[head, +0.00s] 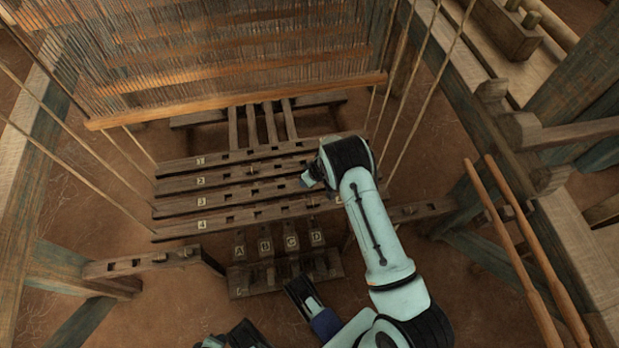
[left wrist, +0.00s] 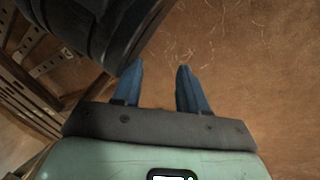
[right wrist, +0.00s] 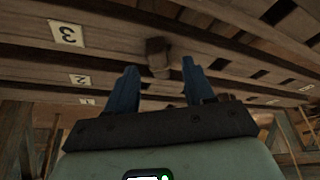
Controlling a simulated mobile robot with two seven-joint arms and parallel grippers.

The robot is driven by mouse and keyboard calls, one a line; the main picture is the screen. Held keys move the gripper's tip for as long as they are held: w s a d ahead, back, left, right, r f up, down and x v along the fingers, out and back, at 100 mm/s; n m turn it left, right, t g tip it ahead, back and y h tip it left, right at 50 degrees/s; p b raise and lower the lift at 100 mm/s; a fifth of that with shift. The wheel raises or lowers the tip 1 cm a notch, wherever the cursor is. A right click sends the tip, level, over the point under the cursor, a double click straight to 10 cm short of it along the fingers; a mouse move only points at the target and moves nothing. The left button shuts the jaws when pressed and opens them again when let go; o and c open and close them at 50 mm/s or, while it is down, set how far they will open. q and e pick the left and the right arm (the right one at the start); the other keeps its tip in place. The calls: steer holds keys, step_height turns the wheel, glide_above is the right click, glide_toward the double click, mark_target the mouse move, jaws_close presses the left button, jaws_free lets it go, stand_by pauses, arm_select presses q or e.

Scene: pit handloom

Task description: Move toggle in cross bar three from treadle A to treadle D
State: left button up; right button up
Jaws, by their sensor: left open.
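Several wooden cross bars carry numbers; cross bar three (head: 240,192) lies between bars two and four. Treadle A (head: 239,250) and treadle D (head: 317,238) are at the ends of the lettered treadle row below. My right gripper (head: 308,181) is at the right part of the bars and hides part of them. In the right wrist view, a brown wooden toggle (right wrist: 158,55) shows at cross bar three, between the open right fingers (right wrist: 159,72); contact is not clear. My left gripper (left wrist: 155,85) is open and empty, above bare floor, beside a black link of my arm.
The warp and its orange beam (head: 240,102) stand behind the bars. Slanting cords (head: 75,132) run on both sides. Two orange rods (head: 537,250) stand at the right. Slotted side rails (head: 140,262) flank the treadles. Brown floor is open at lower left.

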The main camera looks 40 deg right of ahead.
arm_select(q)
steer(key=s+d+r+h+p, duration=0.1)
steer(key=s+d+r+p, duration=0.2)
steer(key=r+p, duration=0.2)
step_height(320, 180, up, 2)
steer(key=shift+d+r+m+g, duration=0.1)
steer(key=shift+d+m+g, duration=0.2)
arm_select(e)
steer(key=v, duration=1.3)
steer(key=shift+r, duration=0.2)
steer(key=shift+f, duration=0.1)
